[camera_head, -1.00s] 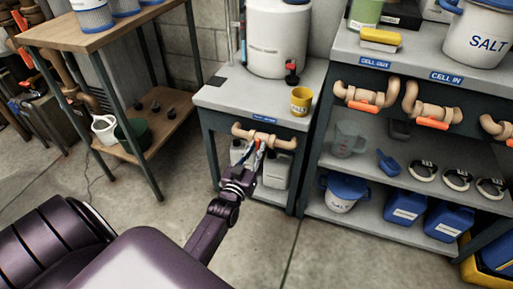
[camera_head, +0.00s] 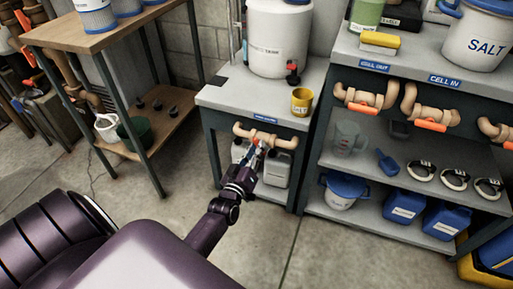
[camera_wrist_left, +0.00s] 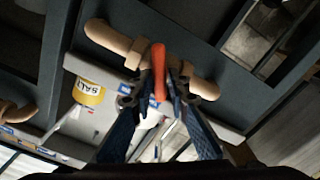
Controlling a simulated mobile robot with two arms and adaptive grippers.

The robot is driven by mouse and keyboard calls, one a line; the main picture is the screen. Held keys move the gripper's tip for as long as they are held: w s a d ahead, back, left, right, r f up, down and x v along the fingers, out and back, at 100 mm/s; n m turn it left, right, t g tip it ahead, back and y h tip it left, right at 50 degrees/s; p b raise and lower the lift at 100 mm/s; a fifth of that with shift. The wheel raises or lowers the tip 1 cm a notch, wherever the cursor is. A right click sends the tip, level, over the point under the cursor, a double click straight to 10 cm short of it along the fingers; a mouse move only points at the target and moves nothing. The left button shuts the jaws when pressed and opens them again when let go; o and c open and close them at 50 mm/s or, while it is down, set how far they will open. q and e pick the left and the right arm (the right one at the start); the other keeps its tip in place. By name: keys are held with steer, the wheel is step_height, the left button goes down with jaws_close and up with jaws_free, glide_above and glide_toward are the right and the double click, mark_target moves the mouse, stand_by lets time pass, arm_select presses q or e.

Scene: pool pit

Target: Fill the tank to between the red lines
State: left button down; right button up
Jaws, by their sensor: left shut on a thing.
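The white tank (camera_head: 279,40) stands on a grey stand; its top is cut off and I cannot make out red lines. A tan pipe (camera_head: 282,142) with an orange valve handle (camera_head: 258,141) runs along the stand's front, below a blue label. My left gripper (camera_head: 257,150) is at this valve. In the left wrist view the orange handle (camera_wrist_left: 158,72) sits between the blue-grey fingers of my gripper (camera_wrist_left: 160,95), which are shut on it. The fingers partly hide the pipe. My right gripper is not in view.
A yellow cup (camera_head: 301,101) and a red-and-black tap (camera_head: 292,72) are on the stand. White jugs (camera_head: 276,168) stand below the pipe. A shelf (camera_head: 345,205) with more orange-handled valves is at right, a wooden table (camera_head: 85,38) at left. Floor in front is clear.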

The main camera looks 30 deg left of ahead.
arm_select(q)
steer(key=c, duration=2)
jaws_free()
steer(key=shift+o, duration=0.2)
steer(key=v, duration=1.2)
steer(key=shift+d+f, duration=0.1)
